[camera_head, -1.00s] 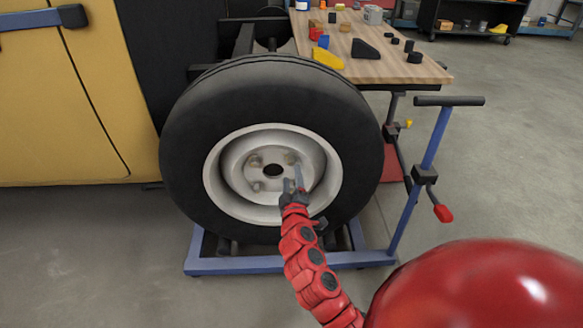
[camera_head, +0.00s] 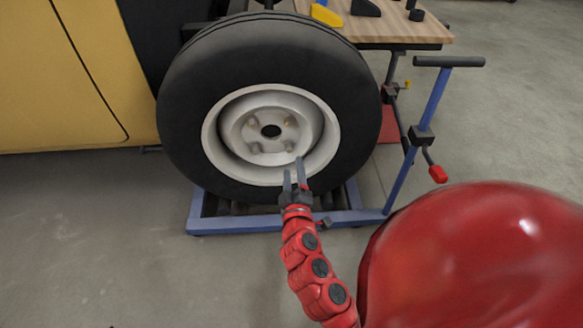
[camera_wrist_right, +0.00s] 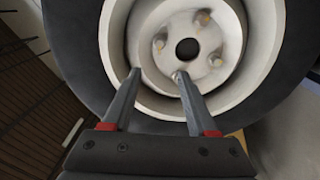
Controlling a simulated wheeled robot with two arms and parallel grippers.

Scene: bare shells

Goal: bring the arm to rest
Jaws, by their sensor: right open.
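My right gripper (camera_head: 294,172) is open and empty in front of the lower rim of the wheel in the head view. Its red arm (camera_head: 312,262) comes up from the bottom. In the right wrist view the two fingers of the gripper (camera_wrist_right: 157,78) stand apart, with the wheel's pale rim (camera_wrist_right: 262,60) beyond them and nothing between them. The wheel (camera_head: 352,115) has a black tyre and a white rim with a dark centre hole and several studs or nuts around it. My left gripper is not in view.
The wheel stands on a blue wheel dolly (camera_head: 235,223) with an upright handle (camera_head: 448,62) at the right. A wooden workbench (camera_head: 425,32) with small parts is behind. A yellow vehicle body (camera_head: 60,90) is at the left. Floor at the lower left is clear.

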